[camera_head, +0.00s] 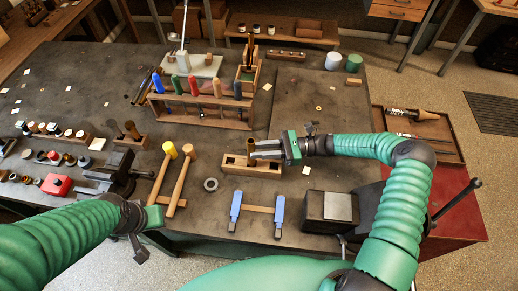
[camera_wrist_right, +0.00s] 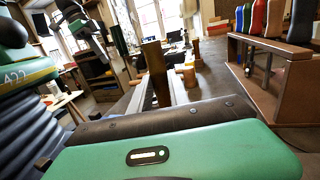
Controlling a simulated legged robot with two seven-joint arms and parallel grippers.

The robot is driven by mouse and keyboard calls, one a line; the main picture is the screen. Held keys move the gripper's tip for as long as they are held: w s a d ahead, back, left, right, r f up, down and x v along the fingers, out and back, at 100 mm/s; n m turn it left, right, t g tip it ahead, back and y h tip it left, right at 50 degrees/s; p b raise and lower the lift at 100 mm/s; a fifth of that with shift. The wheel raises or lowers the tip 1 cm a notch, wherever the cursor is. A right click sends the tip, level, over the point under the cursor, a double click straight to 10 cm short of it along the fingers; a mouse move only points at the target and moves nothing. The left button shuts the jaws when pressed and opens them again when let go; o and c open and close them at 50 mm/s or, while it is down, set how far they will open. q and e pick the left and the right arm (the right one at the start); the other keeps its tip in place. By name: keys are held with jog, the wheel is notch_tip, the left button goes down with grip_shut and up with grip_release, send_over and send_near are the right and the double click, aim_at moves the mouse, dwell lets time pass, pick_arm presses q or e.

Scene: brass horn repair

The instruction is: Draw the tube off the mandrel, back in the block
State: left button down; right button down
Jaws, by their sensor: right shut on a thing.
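I cannot pick out the mandrel with certainty. My left gripper (camera_head: 148,220) is low at the left, near the mallets; its fingers are not clear.
A tool rack (camera_head: 208,114) with coloured handles stands behind the block. Two mallets (camera_head: 179,180) and a dark vise (camera_head: 118,172) are to the left. A blue-ended clamp (camera_head: 258,209) lies in front, and a dark block (camera_head: 327,212) is at right. Bare bench lies right of the rack.

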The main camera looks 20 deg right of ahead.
jog(key=shift+f+b, duration=1.1)
jog(key=shift+f, duration=0.35)
jog(key=c, duration=1.2)
grip_release()
jog(key=shift+o, duration=0.2)
jog(key=shift+d, duration=0.1)
jog(key=d+b, duration=0.1)
jog(key=d, duration=0.3)
jog(key=s+d+b, duration=0.1)
jog(key=d, duration=0.3)
jog(key=d+b, duration=0.2)
jog(key=d, duration=0.2)
jog(key=shift+s+f, duration=0.25)
jog(key=shift+f, duration=0.15)
jog(key=shift+a+r, duration=0.1)
